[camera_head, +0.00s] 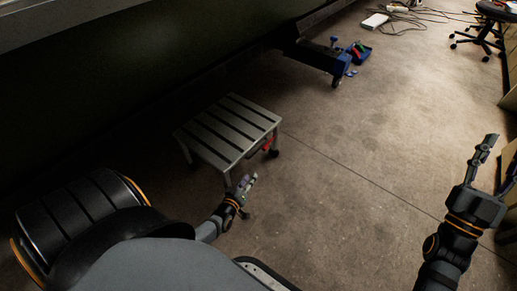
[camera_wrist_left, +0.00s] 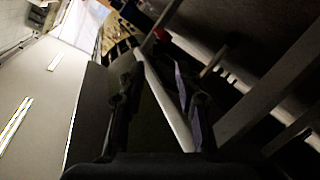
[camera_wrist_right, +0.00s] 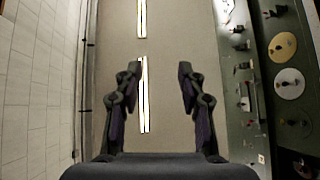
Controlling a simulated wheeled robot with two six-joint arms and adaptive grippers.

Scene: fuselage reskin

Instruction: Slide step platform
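The step platform (camera_head: 228,130), a grey slatted top on metal legs with dark wheels, stands on the floor left of centre in the head view. My left gripper (camera_head: 246,184) is low at its near side, close to the front leg. In the left wrist view a pale metal bar (camera_wrist_left: 166,105) of the platform runs between the fingers of my left gripper (camera_wrist_left: 158,85). The fingers look apart, with gaps beside the bar. My right gripper (camera_head: 501,152) is open and empty at the far right; it also shows in the right wrist view (camera_wrist_right: 158,75).
A large dark fuselage side (camera_head: 130,70) fills the left behind the platform. A blue wheeled stand (camera_head: 325,58) is at the back. A white box (camera_head: 375,20), cables and a stool (camera_head: 485,35) are farther off. The concrete floor right of the platform is clear.

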